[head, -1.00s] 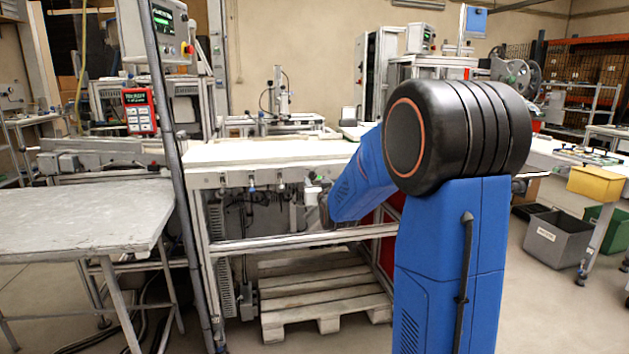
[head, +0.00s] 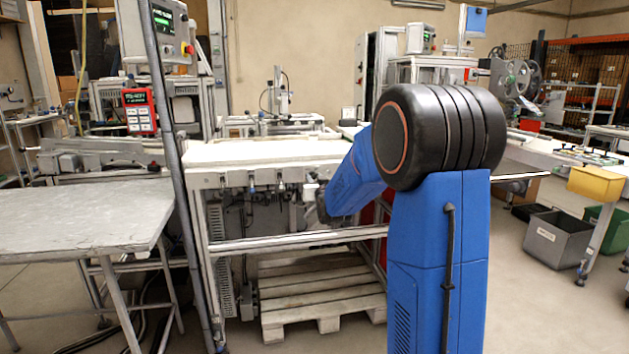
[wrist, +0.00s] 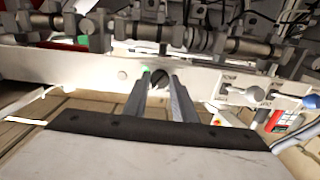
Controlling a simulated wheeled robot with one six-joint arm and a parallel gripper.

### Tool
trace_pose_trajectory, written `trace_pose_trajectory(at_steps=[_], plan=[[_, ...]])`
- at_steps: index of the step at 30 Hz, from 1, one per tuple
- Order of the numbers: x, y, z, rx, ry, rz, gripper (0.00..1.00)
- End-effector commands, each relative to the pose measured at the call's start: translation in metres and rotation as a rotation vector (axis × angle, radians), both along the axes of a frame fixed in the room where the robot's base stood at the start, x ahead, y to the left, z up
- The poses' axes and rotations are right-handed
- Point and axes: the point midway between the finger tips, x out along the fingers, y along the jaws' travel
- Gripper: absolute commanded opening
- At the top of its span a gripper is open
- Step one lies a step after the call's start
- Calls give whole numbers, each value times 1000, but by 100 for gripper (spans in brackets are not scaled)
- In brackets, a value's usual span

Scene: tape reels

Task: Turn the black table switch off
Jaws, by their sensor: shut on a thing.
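The black table switch (wrist: 158,77) sits on the white front rail of the work table. In the wrist view my gripper (wrist: 160,85) has one finger on each side of its dark knob and is shut on it. The fingers hide much of the switch, and I cannot tell its on or off position. In the head view my gripper is small and partly hidden near the table's front rail, beyond my blue forearm.
A white-grey lever switch (wrist: 243,92) and a blue-tipped switch (wrist: 308,101) stand to the right on the same rail. The white tabletop (head: 255,151) is above. A pallet (head: 318,296) lies below. A grey side table (head: 85,215) stands left.

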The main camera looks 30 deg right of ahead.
Motion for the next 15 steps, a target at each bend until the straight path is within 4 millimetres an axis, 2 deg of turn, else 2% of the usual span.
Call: trace_pose_trajectory(at_steps=[8,15], plan=[[0,0,0,-72,21,0,2],[0,0,0,-239,69,0,2]])
